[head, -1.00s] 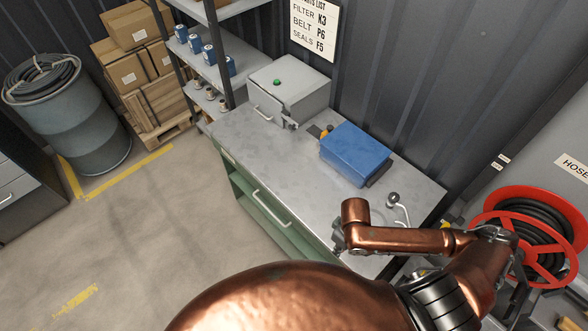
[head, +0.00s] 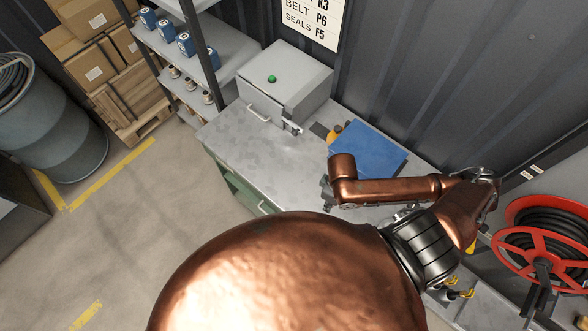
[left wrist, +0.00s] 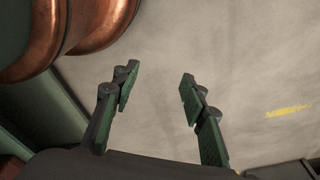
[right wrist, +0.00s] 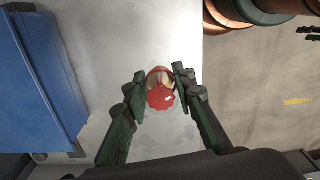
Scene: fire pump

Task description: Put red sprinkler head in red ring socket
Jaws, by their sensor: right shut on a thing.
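The red sprinkler head (right wrist: 160,94) is between the fingers of my right gripper (right wrist: 159,83) in the right wrist view. That gripper is shut on it, above the grey bench top. In the head view the right gripper shows only as a small dark part (head: 327,190) by the end of my copper arm, and the sprinkler head is hidden there. My left gripper (left wrist: 160,87) is open and empty over the concrete floor in the left wrist view. I cannot make out the red ring socket in any view.
A grey metal box (head: 286,85) with a green button stands on the bench (head: 240,143). A blue case (head: 365,152) lies right of it, beside a small orange item (head: 334,133). A red hose reel (head: 545,245) is at the far right. Bare bench lies in front of the box.

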